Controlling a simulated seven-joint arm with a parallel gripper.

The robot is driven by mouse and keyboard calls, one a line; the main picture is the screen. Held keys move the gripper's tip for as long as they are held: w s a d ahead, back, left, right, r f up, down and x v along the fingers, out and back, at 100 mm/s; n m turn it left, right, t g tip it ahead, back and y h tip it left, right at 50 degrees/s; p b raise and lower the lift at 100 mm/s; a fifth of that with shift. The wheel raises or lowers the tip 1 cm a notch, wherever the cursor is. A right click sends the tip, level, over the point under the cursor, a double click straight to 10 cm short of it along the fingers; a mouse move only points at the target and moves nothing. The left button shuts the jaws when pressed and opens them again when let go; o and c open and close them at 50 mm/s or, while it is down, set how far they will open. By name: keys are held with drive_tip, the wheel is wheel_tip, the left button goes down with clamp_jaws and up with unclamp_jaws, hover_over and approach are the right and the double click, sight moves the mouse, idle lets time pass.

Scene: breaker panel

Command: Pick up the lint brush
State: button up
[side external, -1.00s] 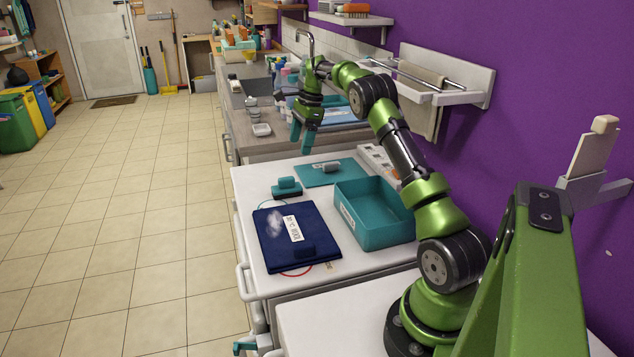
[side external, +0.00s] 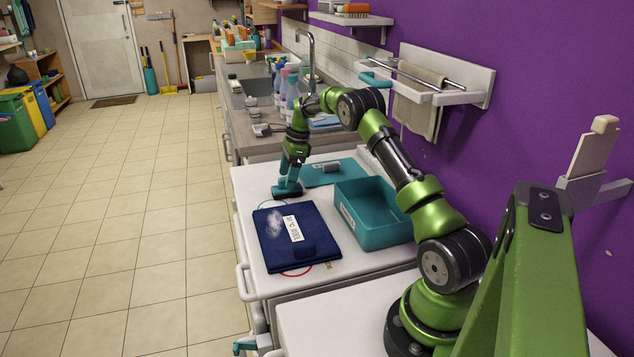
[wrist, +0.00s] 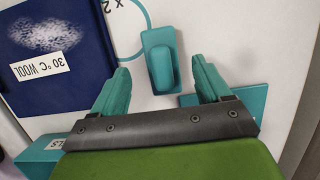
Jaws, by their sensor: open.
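The lint brush, a teal block with a raised rounded grip (wrist: 160,62), lies on the white worktop. In the side view it shows partly (side external: 287,194) beneath my gripper, whose teal fingers cover much of it. My gripper (side external: 289,183) points down at the brush. In the wrist view, my gripper (wrist: 161,74) is open, with one finger on each side of the brush and visible gaps between. I cannot tell how far the fingertips are above the worktop.
A folded navy cloth (side external: 268,246) with a white label and pale fuzz lies in front of the brush. A teal open bin (side external: 386,240) stands to the right. A teal mat (side external: 312,179) with a grey roller lies behind. The worktop's left edge is close.

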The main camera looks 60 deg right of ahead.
drive_tip(key=x, duration=0.4)
drive_tip(key=shift+w+f, duration=0.1)
drive_tip(key=shift+f, duration=0.1)
drive_tip(key=shift+c, duration=0.4)
drive_tip(key=shift+d, duration=0.1)
drive_tip(key=c, duration=1.1)
drive_tip(key=shift+r, duration=0.1)
drive_tip(key=shift+r, duration=0.55)
wheel_tip(320, 180, up, 2)
drive_tip(key=shift+r, duration=0.2)
drive_tip(key=s+a, duration=0.2)
drive_tip(key=s, duration=0.2)
drive_tip(key=s+a+r, duration=0.1)
drive_tip(key=s+a, duration=0.2)
drive_tip(key=s, duration=0.2)
drive_tip(key=s+a, duration=0.3)
drive_tip(key=s, duration=0.1)
drive_tip(key=shift+s+a+r, duration=0.2)
drive_tip(key=shift+s+a, duration=0.05)
drive_tip(key=shift+s, duration=0.1)
